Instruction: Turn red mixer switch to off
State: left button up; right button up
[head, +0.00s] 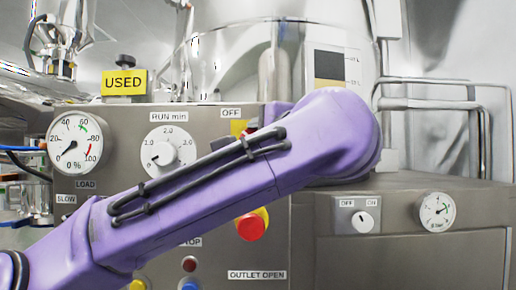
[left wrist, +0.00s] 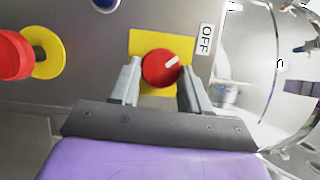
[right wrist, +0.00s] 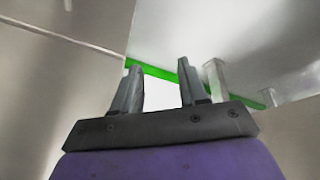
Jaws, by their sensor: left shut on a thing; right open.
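The red mixer switch (left wrist: 160,68) is a round red knob with a white mark, on a yellow plate (left wrist: 140,42) next to an OFF label (left wrist: 206,40) in the left wrist view. The white mark points toward the OFF label side. My left gripper (left wrist: 158,72) is shut on the knob, one finger at each side. In the head view my purple left arm covers most of the switch; part of the yellow plate (head: 238,127) shows below the OFF label (head: 231,112). My right gripper (right wrist: 160,75) is open and empty in the right wrist view.
A red emergency button (head: 251,226) on a yellow base sits below the switch. A RUN min dial (head: 168,152) and load gauge (head: 75,145) are to the left. A small OFF/ON knob (head: 363,221) is at right. A green strip (right wrist: 155,71) passes behind my right fingers.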

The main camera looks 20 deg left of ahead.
pick_arm(q)
jog(key=shift+n, duration=0.3)
jog(key=shift+g, duration=0.3)
jog(key=o, duration=1.1)
jog(key=shift+c, duration=0.2)
jog(key=b+v, duration=0.2)
jog(key=v, duration=0.8)
jog(key=shift+s, duration=0.3)
jog(key=shift+d+f, duration=0.1)
